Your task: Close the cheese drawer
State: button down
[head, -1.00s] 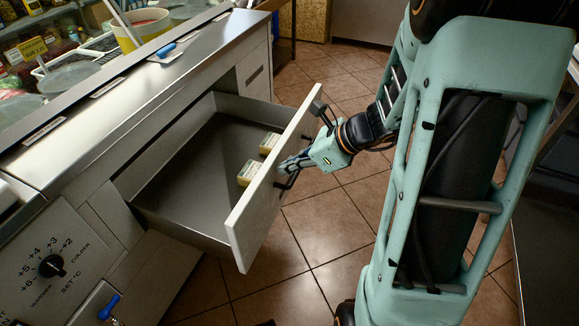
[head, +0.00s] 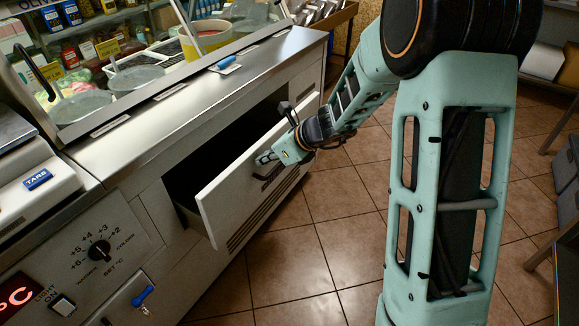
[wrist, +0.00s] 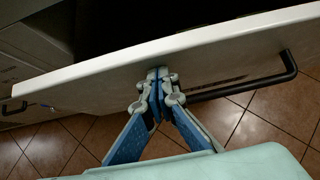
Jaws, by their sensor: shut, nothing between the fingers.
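The cheese drawer (head: 226,196) is partly open, its pale front standing out from the counter with a dark gap behind it. Its inside is too dark to make out. The drawer front also shows in the wrist view (wrist: 100,83), with the black bar handle (wrist: 245,88) to the right of my fingers. My gripper (head: 266,158) is shut and empty, its fingertips at the outer face of the drawer front beside the handle. In the wrist view the blue fingers (wrist: 158,75) are together and reach the front face; they seem to touch it.
The steel countertop (head: 150,130) runs above the drawer, with a glass display behind it. A control panel with a dial (head: 98,250) and a blue-handled tap (head: 143,296) are at lower left. The tiled floor (head: 290,265) before the drawer is clear.

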jog(key=w+a+p, duration=0.4)
jog(key=w+a, duration=0.3)
jog(key=a, duration=0.3)
jog(key=shift+w+r, duration=0.15)
jog(key=shift+w, duration=0.15)
jog(key=shift+a+r, duration=0.1)
jog(key=shift+a, duration=0.1)
jog(key=shift+d, duration=0.1)
